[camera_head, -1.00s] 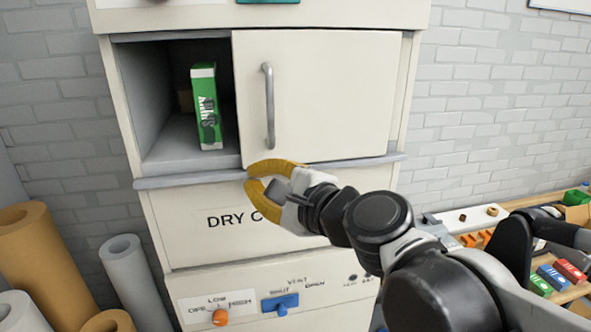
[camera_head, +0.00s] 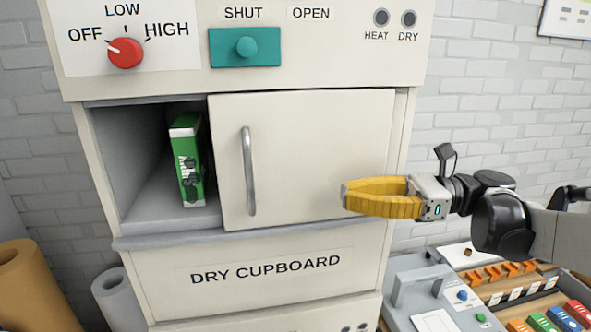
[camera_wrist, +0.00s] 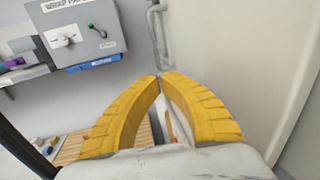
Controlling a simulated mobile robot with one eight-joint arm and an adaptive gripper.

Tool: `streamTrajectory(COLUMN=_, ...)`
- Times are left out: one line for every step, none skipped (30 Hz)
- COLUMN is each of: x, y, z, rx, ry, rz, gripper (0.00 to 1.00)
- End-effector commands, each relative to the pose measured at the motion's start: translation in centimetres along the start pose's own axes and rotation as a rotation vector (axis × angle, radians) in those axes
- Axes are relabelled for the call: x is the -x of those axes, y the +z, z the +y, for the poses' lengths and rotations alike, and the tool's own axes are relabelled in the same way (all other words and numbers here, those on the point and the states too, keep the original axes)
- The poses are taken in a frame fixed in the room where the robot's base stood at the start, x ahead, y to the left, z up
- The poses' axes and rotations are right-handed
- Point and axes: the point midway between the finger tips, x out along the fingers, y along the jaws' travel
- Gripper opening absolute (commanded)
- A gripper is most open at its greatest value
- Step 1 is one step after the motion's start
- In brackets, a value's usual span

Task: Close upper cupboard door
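The upper cupboard door (camera_head: 305,150) is a pale panel with a vertical metal handle (camera_head: 249,171) near its left edge. It covers the right part of the upper compartment. The left part is open, with a green box (camera_head: 188,165) standing inside. My gripper (camera_head: 345,193), with yellow fingers, is in front of the door's lower right area, right of the handle and apart from it. In the wrist view the fingertips (camera_wrist: 160,76) meet with nothing between them. The handle (camera_wrist: 157,35) shows beyond the tips, beside the pale door face (camera_wrist: 230,55).
A ledge (camera_head: 170,238) runs below the compartment, above a "DRY CUPBOARD" panel (camera_head: 265,275). A red knob (camera_head: 126,53) and teal slider (camera_head: 245,47) are above. Paper rolls (camera_head: 25,285) stand at lower left. A workbench with coloured items (camera_head: 550,318) is at lower right.

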Motion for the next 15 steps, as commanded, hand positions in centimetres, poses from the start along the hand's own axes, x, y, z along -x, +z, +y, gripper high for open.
streamTrajectory(x=0.0, y=0.2, z=0.1, rx=-0.007, ry=0.008, rz=-0.005, gripper=0.00)
streamTrajectory(x=-0.1, y=0.2, z=0.2, rx=-0.009, ry=0.011, rz=-0.007, gripper=0.00)
streamTrajectory(x=-0.5, y=0.1, z=0.2, rx=-0.010, ry=0.014, rz=-0.008, gripper=0.00)
streamTrajectory(x=-0.9, y=0.1, z=0.3, rx=-0.010, ry=0.015, rz=-0.007, gripper=0.00)
streamTrajectory(x=-1.4, y=0.1, z=0.3, rx=-0.010, ry=0.014, rz=-0.007, gripper=0.00)
streamTrajectory(x=-2.0, y=0.1, z=0.3, rx=-0.009, ry=0.014, rz=-0.007, gripper=0.00)
streamTrajectory(x=-2.6, y=0.1, z=0.3, rx=-0.009, ry=0.015, rz=-0.006, gripper=0.00)
streamTrajectory(x=-3.2, y=0.2, z=0.3, rx=-0.009, ry=0.015, rz=-0.006, gripper=0.00)
streamTrajectory(x=-4.1, y=0.2, z=0.3, rx=-0.008, ry=0.015, rz=-0.006, gripper=0.00)
streamTrajectory(x=-4.7, y=0.2, z=0.3, rx=-0.008, ry=0.015, rz=-0.006, gripper=0.00)
streamTrajectory(x=-5.4, y=0.2, z=0.3, rx=-0.008, ry=0.015, rz=-0.006, gripper=0.00)
streamTrajectory(x=-6.3, y=0.2, z=0.3, rx=-0.008, ry=0.015, rz=-0.006, gripper=0.00)
streamTrajectory(x=-7.0, y=0.2, z=0.3, rx=-0.008, ry=0.015, rz=-0.006, gripper=0.00)
streamTrajectory(x=-7.6, y=0.2, z=0.4, rx=-0.008, ry=0.015, rz=-0.006, gripper=0.00)
streamTrajectory(x=-8.5, y=0.2, z=0.3, rx=-0.008, ry=0.015, rz=-0.006, gripper=0.00)
